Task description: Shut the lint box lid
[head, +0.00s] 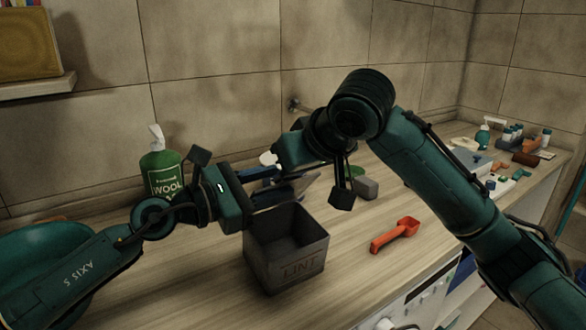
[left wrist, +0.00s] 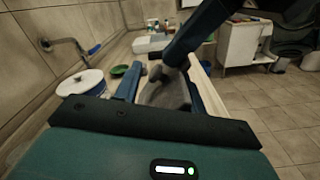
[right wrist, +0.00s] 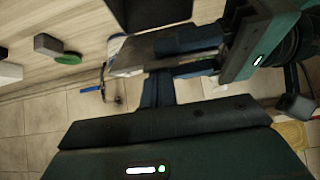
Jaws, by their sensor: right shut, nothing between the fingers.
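The grey lint box (head: 285,262), with LINT on its front, stands on the counter with its top open. Its lid (head: 306,187) appears as a grey plate raised at the box's back edge, partly hidden by my grippers. My left gripper (head: 290,184) is above the box's back left; its blue fingers stand apart in the left wrist view (left wrist: 165,82), with grey surface showing between and beyond them. My right gripper (right wrist: 158,85) is shut and empty near the lid (right wrist: 135,55). Its fingertips are hard to make out in the head view. I cannot tell whether either gripper touches the lid.
A green wool detergent bottle (head: 160,172) stands behind my left arm. An orange scoop (head: 396,235) lies right of the box, with a small grey block (head: 366,187) behind it. A teal basin (head: 35,255) is at the left. Clear counter surrounds the scoop.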

